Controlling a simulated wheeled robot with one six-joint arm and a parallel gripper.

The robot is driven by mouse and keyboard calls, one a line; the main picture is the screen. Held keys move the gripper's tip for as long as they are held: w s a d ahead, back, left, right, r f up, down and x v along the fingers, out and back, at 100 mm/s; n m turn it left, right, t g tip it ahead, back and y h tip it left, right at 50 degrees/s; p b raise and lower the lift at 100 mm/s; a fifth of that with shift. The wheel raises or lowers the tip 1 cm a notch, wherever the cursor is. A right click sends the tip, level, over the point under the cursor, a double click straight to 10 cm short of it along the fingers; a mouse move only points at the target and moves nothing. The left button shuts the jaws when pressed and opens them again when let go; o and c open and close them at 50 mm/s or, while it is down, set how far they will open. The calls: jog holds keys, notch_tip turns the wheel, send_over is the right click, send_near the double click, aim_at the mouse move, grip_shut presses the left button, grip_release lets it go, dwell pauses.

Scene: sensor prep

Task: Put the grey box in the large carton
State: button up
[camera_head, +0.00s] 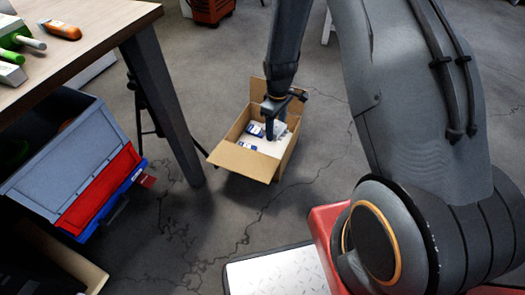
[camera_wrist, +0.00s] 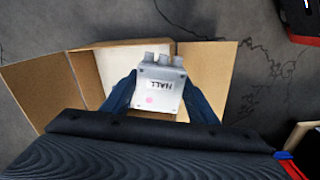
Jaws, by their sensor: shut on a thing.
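The large carton (camera_head: 243,162) stands open on the floor, flaps spread outward. It also shows in the wrist view (camera_wrist: 207,75). My gripper (camera_head: 274,128) points down into the carton's opening. In the wrist view my gripper's blue fingers (camera_wrist: 158,98) are shut on the grey box (camera_wrist: 160,80), one on either side. The box is small, with a HALL label, a pink dot and several stubs along one edge. In the head view the grey box (camera_head: 281,129) is partly hidden by the fingers. I cannot tell whether it touches anything beneath it.
White items with blue labels (camera_head: 256,138) lie inside the carton. A wooden table (camera_head: 85,32) with tools stands at the left, its dark leg (camera_head: 163,95) near the carton. A grey bin with a red front (camera_head: 95,190) is below it. Floor right of the carton is clear.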

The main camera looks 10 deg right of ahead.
jog(key=n+b, duration=0.2)
jog(key=b, duration=0.7)
send_over(271, 154)
jog(key=s, duration=0.3)
notch_tip(271, 154, down, 12)
jog(key=f+b, duration=0.1)
jog(key=f, duration=0.2)
jog(key=f+b, duration=0.2)
jog(key=f, duration=0.1)
jog(key=f+b, duration=0.1)
jog(key=f, duration=0.2)
jog(key=shift+w+a+f+b, duration=0.25)
jog(key=shift+a+f+b, duration=0.05)
jog(key=shift+a+b, duration=0.1)
jog(key=shift+f, duration=0.1)
jog(key=o, duration=1.1)
notch_tip(271, 154, up, 12)
jog(key=p, duration=0.6)
jog(key=shift+r, duration=0.25)
